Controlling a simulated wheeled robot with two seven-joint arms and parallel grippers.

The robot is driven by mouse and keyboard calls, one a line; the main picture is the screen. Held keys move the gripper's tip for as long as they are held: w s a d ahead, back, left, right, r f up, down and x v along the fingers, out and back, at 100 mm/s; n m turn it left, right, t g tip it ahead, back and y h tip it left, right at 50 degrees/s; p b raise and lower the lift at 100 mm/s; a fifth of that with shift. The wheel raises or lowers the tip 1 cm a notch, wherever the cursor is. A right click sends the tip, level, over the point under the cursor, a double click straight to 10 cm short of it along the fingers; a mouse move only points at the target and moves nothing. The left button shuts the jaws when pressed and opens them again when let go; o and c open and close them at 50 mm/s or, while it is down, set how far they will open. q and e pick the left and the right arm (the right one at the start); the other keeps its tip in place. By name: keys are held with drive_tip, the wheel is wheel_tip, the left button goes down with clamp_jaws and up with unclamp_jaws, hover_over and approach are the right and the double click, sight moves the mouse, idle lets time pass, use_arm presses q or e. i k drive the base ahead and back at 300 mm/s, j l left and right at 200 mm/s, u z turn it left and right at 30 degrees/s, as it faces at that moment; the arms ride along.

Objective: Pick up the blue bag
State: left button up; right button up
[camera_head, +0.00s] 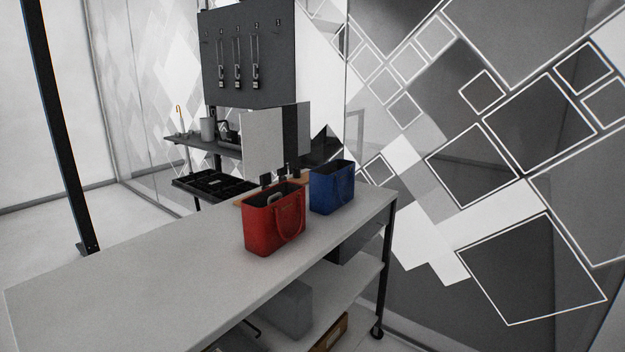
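The blue bag (331,188) stands upright at the far right end of the grey table top. It is open at the top, and a handle hangs on its front side. A red bag (273,220) stands nearer and to its left, also upright with a handle on its front. In this view the red bag stands close to the blue bag's left side. Neither of my grippers is in view.
The grey table (140,272) is bare at its near left part. A lower shelf holds a grey bin (291,308) and a brown box (330,334). Behind stand a black tray (212,187) and a dark tool board (248,55). A patterned wall is at right.

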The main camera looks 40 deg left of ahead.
sight(323, 199)
drive_tip(key=i+u, duration=0.3)
drive_tip(key=i, duration=0.6)
drive_tip(key=i+l+u, duration=0.1)
drive_tip(key=i+u, duration=0.2)
drive_tip(key=i, duration=0.55)
